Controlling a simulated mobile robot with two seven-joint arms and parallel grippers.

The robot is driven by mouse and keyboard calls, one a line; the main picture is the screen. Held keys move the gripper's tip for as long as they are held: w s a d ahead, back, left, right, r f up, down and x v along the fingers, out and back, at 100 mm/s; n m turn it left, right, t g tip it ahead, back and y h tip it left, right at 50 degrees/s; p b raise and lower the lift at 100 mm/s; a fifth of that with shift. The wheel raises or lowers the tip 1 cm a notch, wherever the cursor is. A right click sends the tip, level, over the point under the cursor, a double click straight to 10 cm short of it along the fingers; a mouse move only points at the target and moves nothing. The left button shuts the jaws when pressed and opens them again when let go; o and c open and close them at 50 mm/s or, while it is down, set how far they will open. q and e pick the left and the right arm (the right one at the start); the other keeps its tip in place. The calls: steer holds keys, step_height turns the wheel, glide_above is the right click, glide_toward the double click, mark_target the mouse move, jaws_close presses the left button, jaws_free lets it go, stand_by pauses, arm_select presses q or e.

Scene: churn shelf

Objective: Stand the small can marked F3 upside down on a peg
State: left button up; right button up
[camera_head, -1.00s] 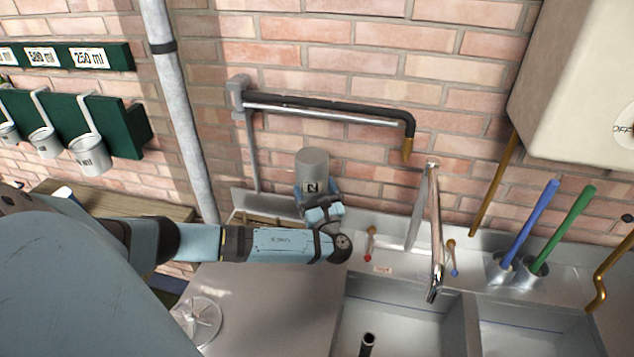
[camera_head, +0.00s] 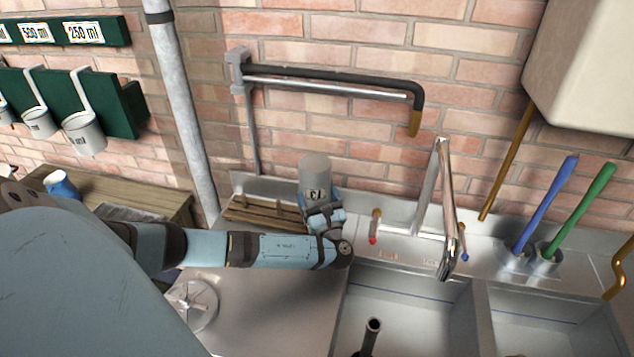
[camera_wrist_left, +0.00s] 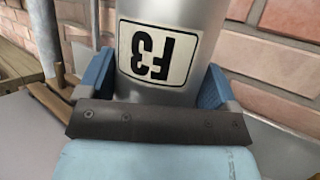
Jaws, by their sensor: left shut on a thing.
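The small grey can marked F3 (camera_head: 315,172) is held by my left gripper (camera_head: 325,215) in front of the brick wall. In the left wrist view the can (camera_wrist_left: 205,20) sits between the two blue fingers (camera_wrist_left: 155,92), which are shut on it. Its white F3 label reads upside down. A wooden rack (camera_head: 250,212) lies on the steel counter beside and behind the gripper; part of it is hidden by the gripper. Wooden pegs (camera_wrist_left: 60,76) show at the left of the wrist view. The can appears above the rack's level. My right gripper is not in view.
A tap (camera_head: 445,200) stands over the sink (camera_head: 400,285), right of my gripper. A black-sleeved pipe (camera_head: 330,82) runs along the wall above the can. Blue and green handles (camera_head: 545,205) stand at the right. The counter (camera_head: 270,310) is mostly clear, with a clear round item (camera_head: 193,303).

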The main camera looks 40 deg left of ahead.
arm_select(q)
steer(key=shift+f, duration=0.25)
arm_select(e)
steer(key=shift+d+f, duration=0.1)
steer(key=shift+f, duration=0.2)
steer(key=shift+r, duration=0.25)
arm_select(q)
steer(key=shift+f, duration=0.25)
